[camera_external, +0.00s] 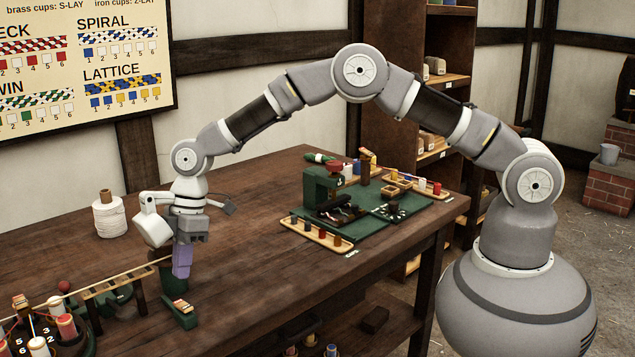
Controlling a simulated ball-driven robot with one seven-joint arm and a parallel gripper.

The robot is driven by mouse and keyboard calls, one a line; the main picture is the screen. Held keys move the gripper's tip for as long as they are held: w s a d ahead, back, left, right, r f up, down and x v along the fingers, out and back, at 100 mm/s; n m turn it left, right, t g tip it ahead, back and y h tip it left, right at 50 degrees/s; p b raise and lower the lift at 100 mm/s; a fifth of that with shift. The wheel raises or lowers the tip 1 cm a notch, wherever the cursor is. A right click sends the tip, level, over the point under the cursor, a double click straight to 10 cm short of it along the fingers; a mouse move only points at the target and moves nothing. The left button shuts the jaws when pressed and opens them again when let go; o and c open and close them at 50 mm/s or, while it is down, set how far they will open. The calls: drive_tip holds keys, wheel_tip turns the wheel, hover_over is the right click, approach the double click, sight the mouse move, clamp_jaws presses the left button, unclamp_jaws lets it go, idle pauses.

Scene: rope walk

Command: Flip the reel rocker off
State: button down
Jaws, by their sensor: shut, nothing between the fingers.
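My gripper (182,272) points straight down at the left of the table, its pale purple fingers shut and empty. Just behind and below the fingers stands a dark upright post (168,278) with a green foot (180,318). A small red, yellow and white striped piece (183,306) sits on that foot. The fingers overlap the post in this view; I cannot tell whether they touch it. I cannot make out for certain which part is the reel rocker or which way it is tipped.
A rope-making rig with numbered bobbins (65,326) and a slatted wooden rail (110,287) lies left of my gripper. A white twine spool (110,217) stands behind. A green mat (375,232) with a press-like device (322,187) is at right. Bare tabletop lies between.

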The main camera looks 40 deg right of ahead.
sight(185, 306)
drive_tip(key=x, duration=0.1)
drive_tip(key=b+x, duration=0.1)
drive_tip(key=x, duration=0.1)
drive_tip(key=d+x, duration=0.1)
drive_tip(key=x, duration=0.1)
drive_tip(key=shift+s+f+b, duration=0.2)
drive_tip(key=shift+s+b, duration=0.1)
drive_tip(key=shift+s+f, duration=0.1)
